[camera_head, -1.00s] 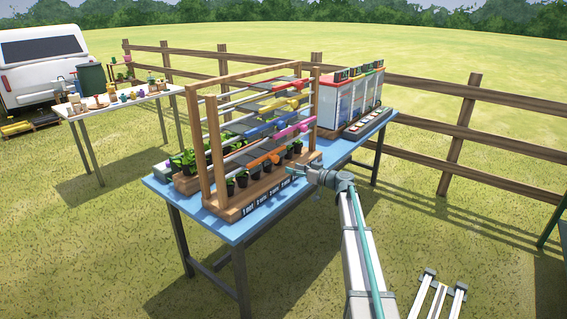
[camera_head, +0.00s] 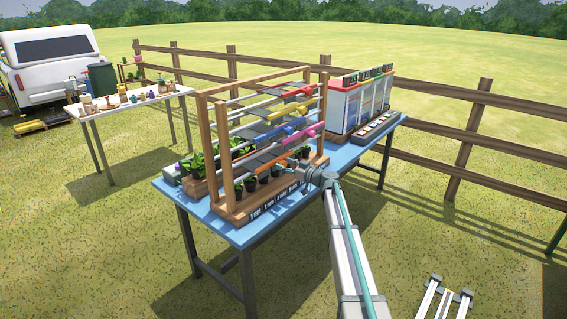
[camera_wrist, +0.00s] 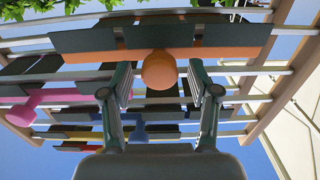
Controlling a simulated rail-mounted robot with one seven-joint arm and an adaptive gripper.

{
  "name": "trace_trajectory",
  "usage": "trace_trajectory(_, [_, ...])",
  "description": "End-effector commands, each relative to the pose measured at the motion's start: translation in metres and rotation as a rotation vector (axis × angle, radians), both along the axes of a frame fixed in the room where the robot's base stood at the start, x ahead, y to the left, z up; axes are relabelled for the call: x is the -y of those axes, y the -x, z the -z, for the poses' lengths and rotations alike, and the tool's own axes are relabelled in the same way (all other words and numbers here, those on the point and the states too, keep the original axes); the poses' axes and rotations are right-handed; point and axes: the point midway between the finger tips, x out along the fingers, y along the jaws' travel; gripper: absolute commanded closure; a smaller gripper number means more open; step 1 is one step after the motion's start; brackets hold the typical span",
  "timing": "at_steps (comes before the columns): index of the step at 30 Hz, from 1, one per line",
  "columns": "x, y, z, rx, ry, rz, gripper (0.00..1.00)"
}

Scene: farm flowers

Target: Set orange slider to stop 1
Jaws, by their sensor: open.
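The orange slider (camera_wrist: 210,53) crosses the upper part of the wrist view, with dark panels along it. Its round orange knob (camera_wrist: 159,70) sits between the tips of my gripper (camera_wrist: 160,86), which is open with a finger on each side. I see gaps beside the knob, so the fingers are not closed on it. In the head view my gripper (camera_head: 293,164) is at the front of the wooden rack (camera_head: 205,140), low on its slider side, and partly hides the orange slider. Stop labels (camera_head: 268,208) run along the rack's base; they are too small to read surely.
Pink (camera_head: 308,131), blue, yellow and red sliders are on rails above the orange one. Potted plants (camera_head: 250,184) stand below. The rack's posts stand at the ends. A white cabinet (camera_head: 345,108) is behind on the blue table (camera_head: 230,232).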

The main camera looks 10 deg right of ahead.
Motion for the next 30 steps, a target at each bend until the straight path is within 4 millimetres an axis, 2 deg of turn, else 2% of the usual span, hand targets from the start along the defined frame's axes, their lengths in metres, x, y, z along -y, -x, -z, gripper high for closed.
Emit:
trace_trajectory(4, [-0.0059,-0.0078,0.0,-0.001,0.001,0.001,0.39])
trace_trajectory(14, [-0.0076,-0.0086,0.0008,-0.001,0.001,0.001,0.41])
trace_trajectory(24, [-0.0076,-0.0086,0.0005,0.0,0.0,0.0,0.97])
trace_trajectory(25, [-0.0076,-0.0086,0.0005,0.0,0.0,0.0,1.0])
trace_trajectory(30, [-0.0076,-0.0086,0.0005,0.0,0.0,0.0,1.0])
